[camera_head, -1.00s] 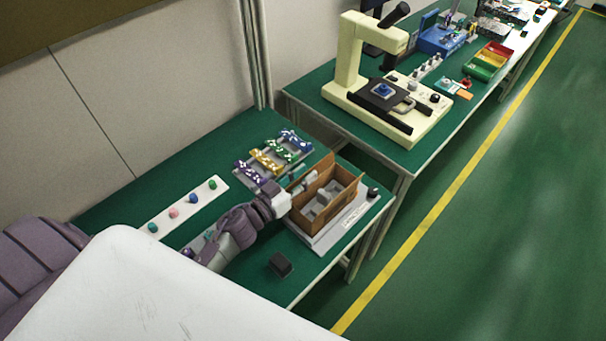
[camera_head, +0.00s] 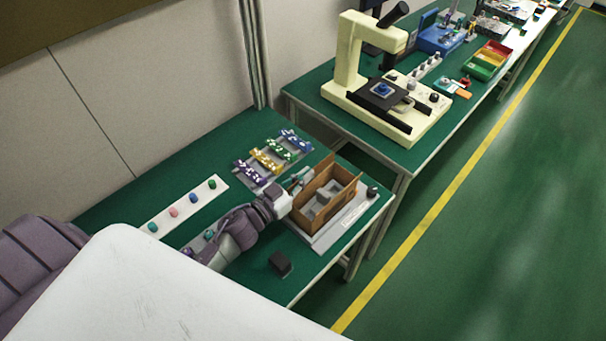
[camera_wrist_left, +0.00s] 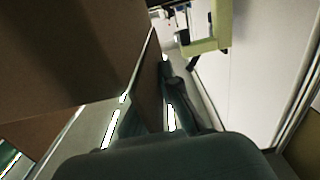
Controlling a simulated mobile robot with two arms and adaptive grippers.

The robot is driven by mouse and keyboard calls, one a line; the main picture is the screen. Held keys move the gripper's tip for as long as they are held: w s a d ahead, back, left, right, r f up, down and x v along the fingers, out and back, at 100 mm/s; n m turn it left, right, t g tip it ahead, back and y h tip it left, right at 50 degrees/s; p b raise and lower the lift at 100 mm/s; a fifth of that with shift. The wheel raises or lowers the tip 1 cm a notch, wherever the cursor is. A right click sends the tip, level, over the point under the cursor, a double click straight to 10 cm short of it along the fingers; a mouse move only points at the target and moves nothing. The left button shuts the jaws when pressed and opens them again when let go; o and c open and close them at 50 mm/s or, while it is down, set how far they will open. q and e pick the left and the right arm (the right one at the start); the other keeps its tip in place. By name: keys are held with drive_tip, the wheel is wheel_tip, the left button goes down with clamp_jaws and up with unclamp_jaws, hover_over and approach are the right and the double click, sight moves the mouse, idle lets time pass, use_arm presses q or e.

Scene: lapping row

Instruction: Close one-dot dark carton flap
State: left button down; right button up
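A brown open-topped carton (camera_head: 318,214) stands on a light grey base near the table's right end, with pale grey pieces inside. Its upright panels show, but I cannot make out a dot mark. My left gripper (camera_head: 298,181) is at the carton's left back side, close to its outer wall. In the left wrist view the brown carton wall (camera_wrist_left: 75,50) fills the upper left. A thin brown panel (camera_wrist_left: 150,85) stands beside a dark gripper finger (camera_wrist_left: 180,98). Whether the finger touches it, and how wide the gripper is open, is unclear. My right gripper is not in view.
Racks with purple, yellow, green and blue parts (camera_head: 272,157) lie behind the gripper. A white strip with coloured knobs (camera_head: 185,208) lies to the left. A small black block (camera_head: 280,263) sits near the front edge. A cream machine (camera_head: 350,75) stands on the neighbouring table.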

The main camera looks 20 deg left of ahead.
use_arm(q)
drive_tip(key=shift+s+d+f+m, duration=0.1)
drive_tip(key=shift+d+m, duration=0.15)
drive_tip(key=shift+m, duration=0.6)
drive_tip(key=shift+s+d+m, duration=0.1)
drive_tip(key=shift+d+m, duration=0.2)
drive_tip(key=shift+m, duration=0.6)
drive_tip(key=shift+s+d+f+m, duration=0.1)
drive_tip(key=shift+d+m, duration=0.15)
drive_tip(key=shift+m, duration=0.6)
drive_tip(key=c, duration=1.4)
unclamp_jaws()
drive_tip(key=v, duration=1.2)
